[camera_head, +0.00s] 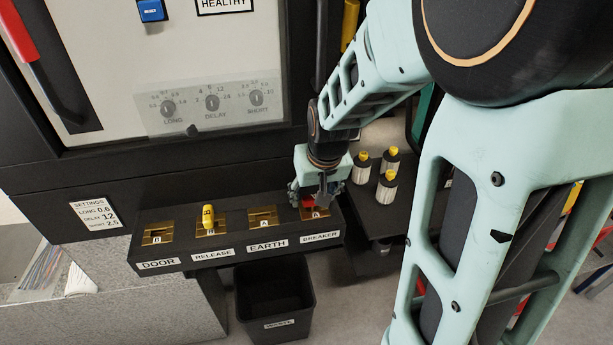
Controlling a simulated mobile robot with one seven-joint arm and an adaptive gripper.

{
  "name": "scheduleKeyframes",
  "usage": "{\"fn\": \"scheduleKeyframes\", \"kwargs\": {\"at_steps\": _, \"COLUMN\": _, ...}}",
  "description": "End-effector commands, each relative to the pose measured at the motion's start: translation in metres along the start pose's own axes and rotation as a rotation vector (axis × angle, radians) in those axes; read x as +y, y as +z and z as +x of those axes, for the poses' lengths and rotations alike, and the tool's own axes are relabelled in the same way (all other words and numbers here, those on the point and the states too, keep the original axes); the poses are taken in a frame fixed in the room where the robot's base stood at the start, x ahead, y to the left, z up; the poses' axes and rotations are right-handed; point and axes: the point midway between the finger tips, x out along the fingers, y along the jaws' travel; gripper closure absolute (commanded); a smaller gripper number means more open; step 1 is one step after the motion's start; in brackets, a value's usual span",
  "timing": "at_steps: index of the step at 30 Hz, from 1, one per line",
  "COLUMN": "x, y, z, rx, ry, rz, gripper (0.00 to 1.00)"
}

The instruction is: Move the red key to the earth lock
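The red key (308,203) shows as a small red patch at the lock plate labelled BREAKER (318,214), at the right end of the black key shelf. My gripper (312,200) is right over it, pointing down, and hides most of the key. I cannot tell whether the fingers are closed on the key or only beside it. The earth lock (263,218) is the brass plate just left of it, above the EARTH label, with no key in it.
A yellow key (208,215) stands in the RELEASE lock (212,231); the DOOR lock (158,234) is empty. Yellow-capped bottles (387,187) stand right of my gripper. A black waste bin (275,300) is below the shelf. The dark panel (200,170) rises behind.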

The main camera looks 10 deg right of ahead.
Motion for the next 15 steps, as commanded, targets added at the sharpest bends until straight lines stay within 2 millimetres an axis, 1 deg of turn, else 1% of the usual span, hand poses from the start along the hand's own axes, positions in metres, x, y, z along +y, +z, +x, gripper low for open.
{"fn": "scheduleKeyframes", "kwargs": {"at_steps": 1, "x": 0.0, "y": 0.0, "z": -0.0002, "rx": 0.0, "ry": 0.0, "rz": 0.0, "gripper": 0.52}}
{"fn": "scheduleKeyframes", "kwargs": {"at_steps": 11, "x": 0.0001, "y": -0.0001, "z": -0.0003, "rx": 0.0, "ry": 0.0, "rz": 0.0, "gripper": 0.88}}
{"fn": "scheduleKeyframes", "kwargs": {"at_steps": 15, "x": 0.0001, "y": -0.001, "z": -0.0025, "rx": 0.001, "ry": 0.0, "rz": 0.001, "gripper": 0.88}}
